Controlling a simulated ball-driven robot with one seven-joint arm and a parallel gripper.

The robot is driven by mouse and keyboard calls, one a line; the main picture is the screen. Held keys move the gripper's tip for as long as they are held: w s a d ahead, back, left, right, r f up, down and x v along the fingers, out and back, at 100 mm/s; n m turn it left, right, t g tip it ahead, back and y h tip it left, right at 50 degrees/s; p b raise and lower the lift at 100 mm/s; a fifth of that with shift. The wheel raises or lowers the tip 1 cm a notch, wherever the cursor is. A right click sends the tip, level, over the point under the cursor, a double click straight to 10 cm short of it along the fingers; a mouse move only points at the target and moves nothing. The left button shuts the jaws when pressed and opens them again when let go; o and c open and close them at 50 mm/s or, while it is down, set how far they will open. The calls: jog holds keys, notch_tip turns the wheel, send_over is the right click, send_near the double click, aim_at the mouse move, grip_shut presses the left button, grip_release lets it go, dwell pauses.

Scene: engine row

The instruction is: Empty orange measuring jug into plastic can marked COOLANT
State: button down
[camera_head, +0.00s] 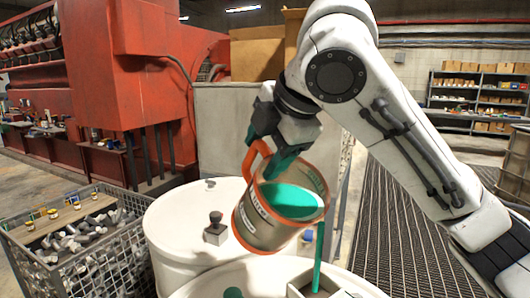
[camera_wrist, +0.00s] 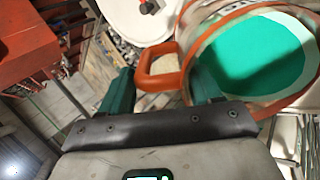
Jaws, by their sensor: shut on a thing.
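My gripper (camera_head: 276,150) is shut on the handle of the orange measuring jug (camera_head: 258,222). The jug is clear-walled with an orange rim and handle, and holds green liquid. It is held in the air, tilted to the right. A thin green stream (camera_head: 319,258) drops from below its lower right rim. The stream ends at a pale, box-shaped container (camera_head: 345,293) at the bottom edge of the head view, mostly cut off; I cannot read any marking on it. In the wrist view, my gripper (camera_wrist: 162,88) is at the jug's orange handle (camera_wrist: 158,66), with green liquid beside it.
White drums (camera_head: 170,228) stand below and left of the jug, one with a small dark-knobbed item (camera_head: 215,230) on top. A wire crate (camera_head: 100,255) of metal parts is at the left. Red machinery (camera_head: 100,70) stands behind. Ribbed floor matting (camera_head: 385,215) lies open at the right.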

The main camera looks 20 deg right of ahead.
jog(key=shift+s+d+r+t+y+b, duration=0.2)
jog(key=shift+s+t+b, duration=0.25)
jog(key=shift+b, duration=0.4)
jog(key=shift+s+r+t+y+b, duration=0.1)
jog(key=shift+s+r+t+b, duration=0.2)
jog(key=shift+t+b, duration=0.4)
dwell(2.5)
jog(key=shift+s+d+t+b, duration=0.2)
jog(key=shift+s+t+b, duration=0.55)
jog(key=shift+b, duration=1.05)
dwell(2.1)
